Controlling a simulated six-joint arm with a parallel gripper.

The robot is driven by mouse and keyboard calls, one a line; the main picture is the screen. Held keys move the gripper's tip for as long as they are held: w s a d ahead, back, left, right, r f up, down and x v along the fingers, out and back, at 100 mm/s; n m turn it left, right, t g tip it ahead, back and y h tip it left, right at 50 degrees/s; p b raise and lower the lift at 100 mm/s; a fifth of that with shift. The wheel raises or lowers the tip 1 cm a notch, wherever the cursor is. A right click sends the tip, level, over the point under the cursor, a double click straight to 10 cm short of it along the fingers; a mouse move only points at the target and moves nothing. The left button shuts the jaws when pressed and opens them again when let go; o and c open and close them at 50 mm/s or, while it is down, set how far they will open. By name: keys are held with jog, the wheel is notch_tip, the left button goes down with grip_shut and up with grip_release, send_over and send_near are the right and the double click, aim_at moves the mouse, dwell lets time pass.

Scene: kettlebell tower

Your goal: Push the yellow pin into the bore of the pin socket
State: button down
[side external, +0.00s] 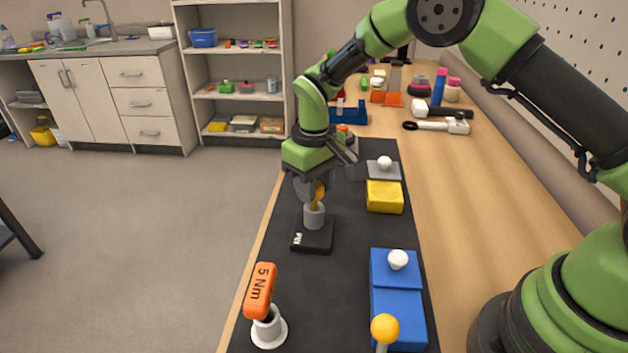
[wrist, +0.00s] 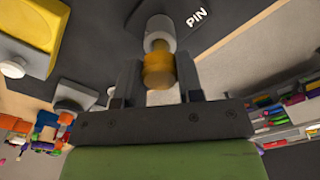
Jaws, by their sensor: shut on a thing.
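The yellow pin (side external: 319,193) stands upright between the fingers of my gripper (side external: 312,188), which is shut on it. In the side view its lower end meets the top of the grey cylinder of the pin socket (side external: 314,217), on a dark base with white lettering. The wrist view also shows the yellow pin (wrist: 158,70) between the fingers (wrist: 158,88), lined up with the grey socket (wrist: 159,30) beside the label "PIN". The bore is hidden, so I cannot tell how deep the pin sits.
A yellow block (side external: 384,198) and a grey block with a white knob (side external: 384,166) stand right of the socket. Blue blocks (side external: 398,300) and an orange "5 Nm" handle (side external: 260,290) in a holder are nearer the camera. The black mat (side external: 345,270) between them is clear.

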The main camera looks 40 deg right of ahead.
jog(key=shift+f, duration=1.15)
jog(key=c, duration=0.7)
grip_release()
jog(key=shift+r, duration=2.55)
